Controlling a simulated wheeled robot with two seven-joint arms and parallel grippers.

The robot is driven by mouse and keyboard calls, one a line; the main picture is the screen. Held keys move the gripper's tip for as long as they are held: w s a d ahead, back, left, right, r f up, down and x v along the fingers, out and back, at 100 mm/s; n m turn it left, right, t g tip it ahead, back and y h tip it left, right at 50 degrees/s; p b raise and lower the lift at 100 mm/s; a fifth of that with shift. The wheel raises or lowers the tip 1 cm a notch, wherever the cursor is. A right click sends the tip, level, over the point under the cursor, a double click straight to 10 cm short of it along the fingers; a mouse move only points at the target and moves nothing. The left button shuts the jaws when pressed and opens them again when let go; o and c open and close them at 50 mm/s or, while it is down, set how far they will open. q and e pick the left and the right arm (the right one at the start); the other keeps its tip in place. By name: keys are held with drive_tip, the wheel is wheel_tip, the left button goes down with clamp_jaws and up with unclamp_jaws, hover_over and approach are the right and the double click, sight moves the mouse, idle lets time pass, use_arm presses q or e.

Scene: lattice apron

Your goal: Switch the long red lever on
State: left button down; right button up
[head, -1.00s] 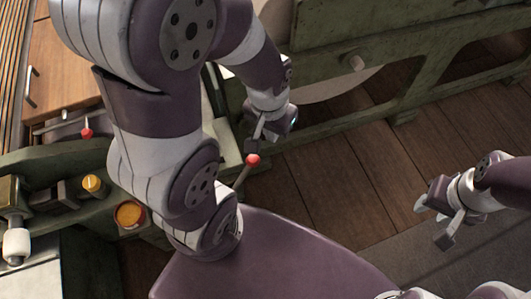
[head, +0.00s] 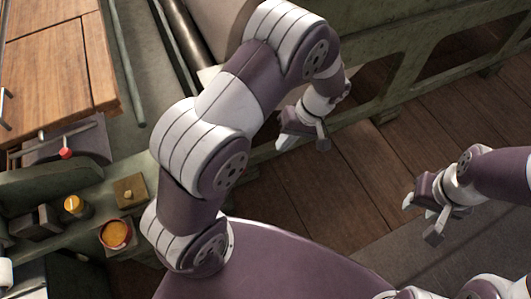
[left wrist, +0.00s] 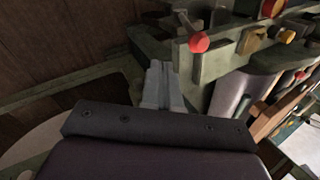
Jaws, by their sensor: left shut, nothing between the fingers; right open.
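The long lever with a red ball knob (left wrist: 199,42) shows in the left wrist view, to the right of my fingertips and apart from them. Its shaft runs up and left from the knob. In the head view now I cannot see this lever; my left arm seems to cover it. My left gripper (head: 287,139) is shut and empty, over the floor beside the green machine frame. Its fingers (left wrist: 160,68) lie together in the left wrist view. My right gripper (head: 414,201) is open and empty, over the floor at the right.
A shorter red-knobbed lever (head: 66,153) stands at the left. Near it are a yellow knob (head: 72,204), an orange button (head: 115,234) and a brass block (head: 130,190). The green frame (head: 440,75) crosses the back. The wooden floor (head: 330,195) between the grippers is clear.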

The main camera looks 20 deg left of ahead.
use_arm(q)
drive_tip(key=s+a+f, duration=0.5)
drive_tip(key=a+f, duration=0.1)
drive_tip(key=f, duration=0.1)
drive_tip(key=shift+a+f, duration=0.15)
drive_tip(key=shift+f, duration=0.1)
use_arm(e)
drive_tip(key=shift+f, duration=0.35)
use_arm(q)
drive_tip(key=shift+r, duration=0.1)
use_arm(e)
drive_tip(key=shift+s, duration=0.1)
